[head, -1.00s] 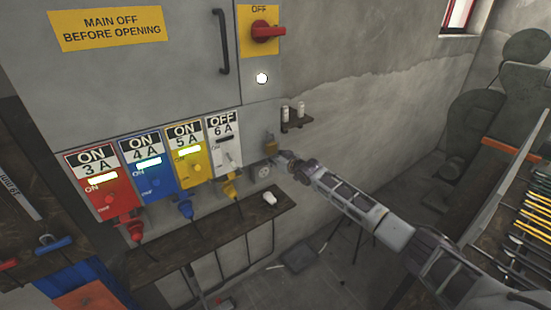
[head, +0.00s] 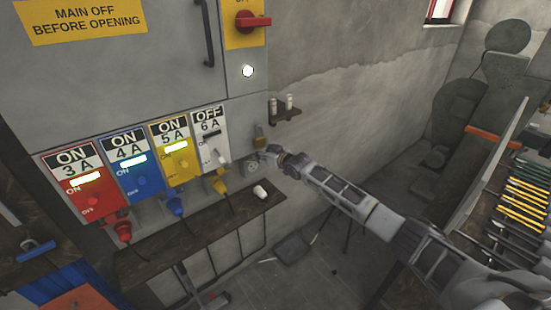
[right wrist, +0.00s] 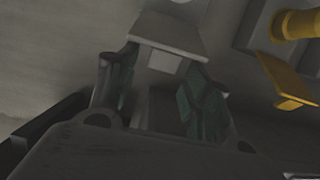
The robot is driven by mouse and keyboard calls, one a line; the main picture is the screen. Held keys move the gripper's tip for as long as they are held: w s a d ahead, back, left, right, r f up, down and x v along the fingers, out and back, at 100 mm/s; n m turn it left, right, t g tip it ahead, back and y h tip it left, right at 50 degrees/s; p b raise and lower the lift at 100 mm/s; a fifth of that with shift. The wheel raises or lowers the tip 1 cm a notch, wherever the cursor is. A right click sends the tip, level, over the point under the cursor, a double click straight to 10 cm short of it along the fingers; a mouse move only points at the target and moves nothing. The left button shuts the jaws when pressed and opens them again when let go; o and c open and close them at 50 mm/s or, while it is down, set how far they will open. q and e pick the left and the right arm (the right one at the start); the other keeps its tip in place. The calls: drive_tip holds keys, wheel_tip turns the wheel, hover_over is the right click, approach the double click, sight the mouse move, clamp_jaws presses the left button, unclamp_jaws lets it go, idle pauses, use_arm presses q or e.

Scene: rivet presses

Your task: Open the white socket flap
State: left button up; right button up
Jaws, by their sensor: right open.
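The white socket unit (head: 210,138), labelled OFF 6 A, is at the right end of the panel row in the head view. Its white flap (head: 223,161) sits at its lower end. My right gripper (head: 263,154) is just right of the unit, pointing at the wall. In the right wrist view the right gripper (right wrist: 160,85) has its two teal-padded fingers apart. A pale plate (right wrist: 170,31), likely the white flap, shows beyond and between the fingertips; whether they touch it I cannot tell. My left gripper is not in view.
Red (head: 88,185), blue (head: 133,172) and yellow (head: 176,155) units stand left of the white one. A yellow flap (right wrist: 287,80) is close by in the right wrist view. A white plug (head: 261,191) lies on the narrow shelf (head: 200,232). A padlock (head: 260,138) hangs on the wall.

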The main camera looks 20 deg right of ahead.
drive_tip(key=v, duration=1.1)
idle(0.5)
drive_tip(key=shift+s+a, duration=0.1)
idle(0.5)
